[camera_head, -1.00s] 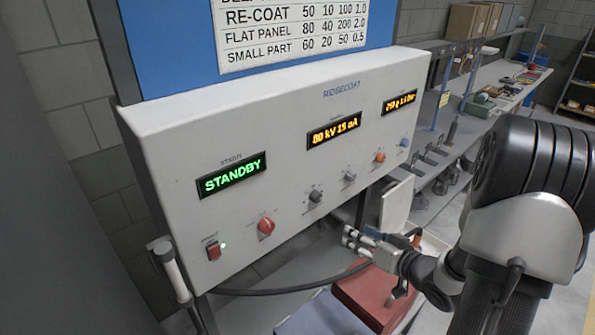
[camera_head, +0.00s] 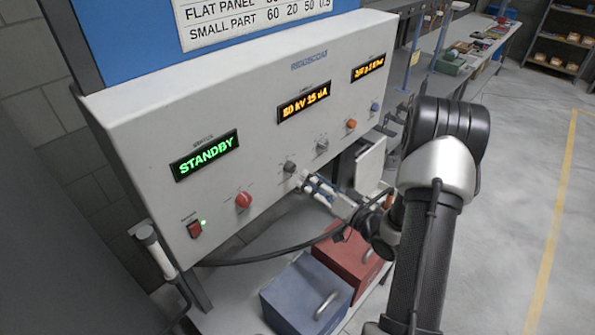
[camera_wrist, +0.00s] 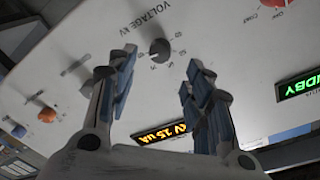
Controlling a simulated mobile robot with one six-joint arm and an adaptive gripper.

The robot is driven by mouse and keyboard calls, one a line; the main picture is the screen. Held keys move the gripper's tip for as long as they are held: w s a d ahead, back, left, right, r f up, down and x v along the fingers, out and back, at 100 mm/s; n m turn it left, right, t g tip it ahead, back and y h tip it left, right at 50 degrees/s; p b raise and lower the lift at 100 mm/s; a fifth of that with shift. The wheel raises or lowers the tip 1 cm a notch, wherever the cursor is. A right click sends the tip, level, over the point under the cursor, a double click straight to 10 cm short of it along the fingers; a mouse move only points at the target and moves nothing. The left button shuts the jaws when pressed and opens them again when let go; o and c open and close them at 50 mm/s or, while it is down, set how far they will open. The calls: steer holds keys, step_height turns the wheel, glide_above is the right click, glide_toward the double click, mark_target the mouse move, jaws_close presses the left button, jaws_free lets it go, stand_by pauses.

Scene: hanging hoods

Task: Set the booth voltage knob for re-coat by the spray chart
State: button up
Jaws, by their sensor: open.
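The grey voltage knob (camera_head: 290,167) sits on the white booth panel, right of the red knob. In the wrist view the voltage knob (camera_wrist: 160,51) shows under the upside-down label "VOLTAGE kV", with scale numbers around it. My gripper (camera_head: 312,184) is open, just in front of and right of the knob in the head view. In the wrist view the knob lies between and beyond the fingertips (camera_wrist: 157,70), apparently apart from them. The amber display (camera_head: 304,103) seems to read 80 kV 15 uA. The spray chart (camera_head: 250,17) shows only its flat panel and small part rows.
The green display (camera_head: 203,155) reads STANDBY. A red knob (camera_head: 243,200), a second grey knob (camera_head: 322,145), an orange knob (camera_head: 352,124) and a blue knob (camera_head: 375,107) share the panel. A blue box (camera_head: 306,294) and red box (camera_head: 349,255) stand below my arm.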

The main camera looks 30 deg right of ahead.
mark_target(293, 169)
steer(key=x, duration=0.6)
steer(key=shift+w, duration=0.2)
steer(key=shift+f, duration=0.1)
steer(key=c, duration=1.1)
